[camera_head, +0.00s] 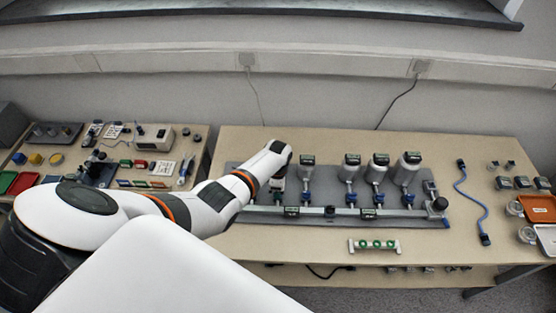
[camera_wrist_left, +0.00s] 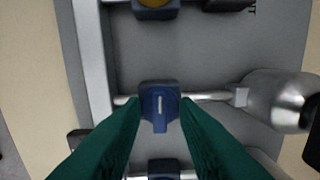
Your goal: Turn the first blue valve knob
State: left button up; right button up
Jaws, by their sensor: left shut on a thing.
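The blue valve knob (camera_wrist_left: 160,102) shows in the left wrist view, with a pale line on its face, on a thin metal pipe. My left gripper (camera_wrist_left: 160,112) has its dark green fingers closed on either side of it. In the head view my left gripper (camera_head: 278,184) is at the left end of the pipe rig (camera_head: 330,216), and the knob there is hidden beneath it. Other blue valves show to its right, one at the second branch (camera_head: 307,198) and one at the third (camera_head: 351,198). My right gripper is not in view.
Metal vessels (camera_head: 408,170) stand behind the valves. A rack with green parts (camera_head: 374,246) lies in front of the rig. A blue cable (camera_head: 472,203) and an orange tray (camera_head: 538,208) are at the right. A cluttered second table is at the left.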

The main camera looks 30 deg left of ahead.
pick_arm(q)
jog(key=shift+n, duration=0.4)
jog(key=o, duration=1)
jog(key=shift+c, duration=0.2)
notch_tip(320, 180, up, 12)
jog(key=p, duration=0.2)
